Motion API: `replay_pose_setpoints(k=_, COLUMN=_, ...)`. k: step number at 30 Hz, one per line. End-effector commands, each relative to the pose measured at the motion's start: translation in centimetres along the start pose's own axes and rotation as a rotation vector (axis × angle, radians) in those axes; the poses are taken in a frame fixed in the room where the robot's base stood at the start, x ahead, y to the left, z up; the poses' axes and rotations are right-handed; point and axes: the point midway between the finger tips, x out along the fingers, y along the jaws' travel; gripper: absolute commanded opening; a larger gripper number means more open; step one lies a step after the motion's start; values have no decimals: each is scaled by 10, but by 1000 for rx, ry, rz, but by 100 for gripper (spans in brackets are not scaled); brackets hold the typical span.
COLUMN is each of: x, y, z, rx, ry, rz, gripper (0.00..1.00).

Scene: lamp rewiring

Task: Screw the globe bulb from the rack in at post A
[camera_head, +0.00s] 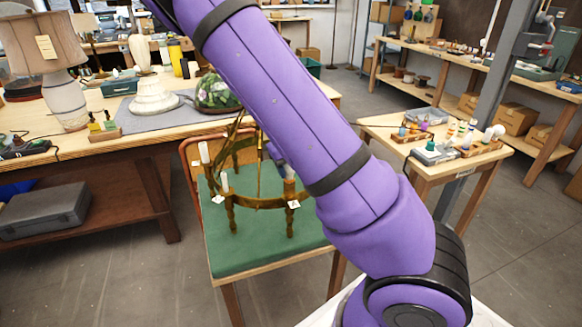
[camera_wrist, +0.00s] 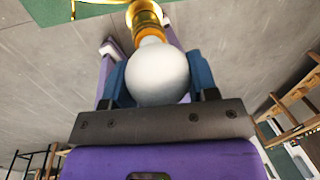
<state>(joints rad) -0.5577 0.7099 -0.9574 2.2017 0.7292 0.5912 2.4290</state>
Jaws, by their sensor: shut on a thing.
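My gripper (camera_wrist: 158,82) is shut on a white globe bulb (camera_wrist: 158,72), with a blue pad on each side. The bulb's neck points at an amber-brass post (camera_wrist: 146,18) and appears to meet its end; I cannot tell if the threads are engaged. In the head view, the brass ring lamp (camera_head: 262,202) stands on a green-topped table (camera_head: 265,252). It has white sleeves (camera_head: 225,183) and small white tags (camera_head: 293,204) whose letters are unreadable, so I cannot tell which post is A. My arm hides the bulb and most of the gripper there.
A side table (camera_head: 487,160) at right holds a rack with several bulbs (camera_head: 466,134) and small parts. The left bench (camera_head: 110,152) carries a shaded lamp (camera_head: 48,70), a white lamp base (camera_head: 153,92) and a glass dome (camera_head: 215,92). Grey floor lies between the tables.

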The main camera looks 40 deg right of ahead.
Motion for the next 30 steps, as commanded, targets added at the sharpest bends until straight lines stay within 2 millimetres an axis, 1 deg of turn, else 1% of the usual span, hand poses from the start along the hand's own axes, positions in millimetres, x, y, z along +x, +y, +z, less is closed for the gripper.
replay_pose_setpoints(k=8, x=0, y=0, z=0, rx=6, ry=2, rz=0, gripper=29)
replay_pose_setpoints(k=10, x=1, y=0, z=0, rx=44, ry=10, rz=-1, gripper=29)
replay_pose_setpoints(k=14, x=1, y=2, z=0, rx=198, ry=39, rz=-4, gripper=29)
replay_pose_setpoints(k=21, x=0, y=3, z=1, rx=517, ry=97, rz=-3, gripper=29)
replay_pose_setpoints(k=24, x=0, y=4, z=1, rx=621, ry=116, rz=-2, gripper=29)
replay_pose_setpoints(k=27, x=0, y=4, z=1, rx=677, ry=125, rz=-1, gripper=29)
replay_pose_setpoints(k=30, x=0, y=5, z=1, rx=691, ry=128, rz=0, gripper=29)
